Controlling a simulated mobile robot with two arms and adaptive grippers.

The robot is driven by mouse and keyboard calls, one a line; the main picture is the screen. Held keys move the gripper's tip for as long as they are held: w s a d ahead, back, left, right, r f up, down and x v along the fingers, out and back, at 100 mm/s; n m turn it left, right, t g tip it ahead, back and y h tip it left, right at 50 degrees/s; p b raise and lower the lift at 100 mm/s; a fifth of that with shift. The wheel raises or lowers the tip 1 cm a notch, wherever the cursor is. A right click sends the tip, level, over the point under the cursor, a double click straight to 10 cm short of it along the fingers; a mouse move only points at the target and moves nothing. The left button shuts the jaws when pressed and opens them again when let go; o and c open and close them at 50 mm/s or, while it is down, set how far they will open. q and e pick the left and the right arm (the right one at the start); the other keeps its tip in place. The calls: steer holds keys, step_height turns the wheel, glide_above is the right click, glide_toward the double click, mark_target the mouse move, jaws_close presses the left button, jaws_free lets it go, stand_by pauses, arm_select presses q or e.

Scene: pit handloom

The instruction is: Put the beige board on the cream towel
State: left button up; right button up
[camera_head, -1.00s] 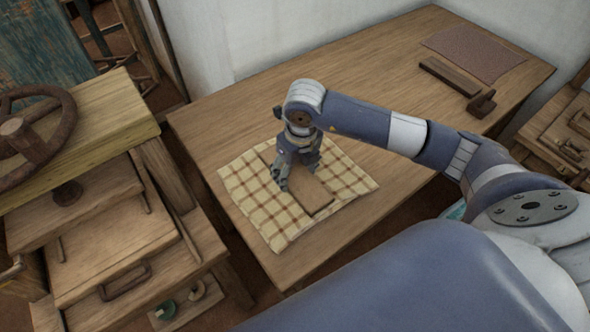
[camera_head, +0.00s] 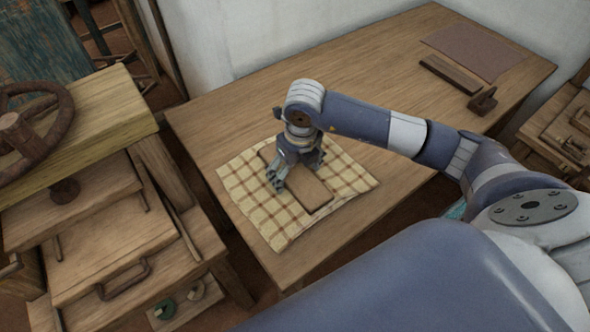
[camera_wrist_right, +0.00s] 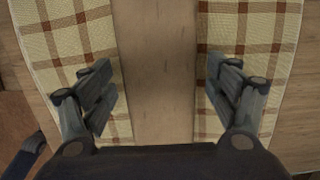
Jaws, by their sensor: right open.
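The beige board (camera_head: 310,193) lies flat on the cream towel (camera_head: 250,207), which has a brown check pattern and is spread on the wooden table. My right gripper (camera_head: 277,183) is directly over the board, pointing down, and hides part of it. In the right wrist view, the board (camera_wrist_right: 156,75) runs between the two open fingers of my right gripper (camera_wrist_right: 160,85), with a gap on each side. The towel (camera_wrist_right: 68,50) shows on both sides of the board. My left gripper is not in view.
A dark flat piece of wood (camera_head: 449,75), a small wooden tool (camera_head: 483,101) and a brownish mat (camera_head: 474,50) lie at the table's far right. A wooden cabinet with a wheel (camera_head: 35,125) stands left of the table. The table's middle (camera_head: 370,85) is clear.

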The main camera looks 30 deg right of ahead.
mark_target(298, 175)
steer(key=shift+r+p, duration=0.35)
steer(key=shift+r, duration=0.2)
step_height(298, 175, up, 12)
steer(key=s+b, duration=0.1)
steer(key=shift+s, duration=0.2)
steer(key=shift+d+f, duration=0.1)
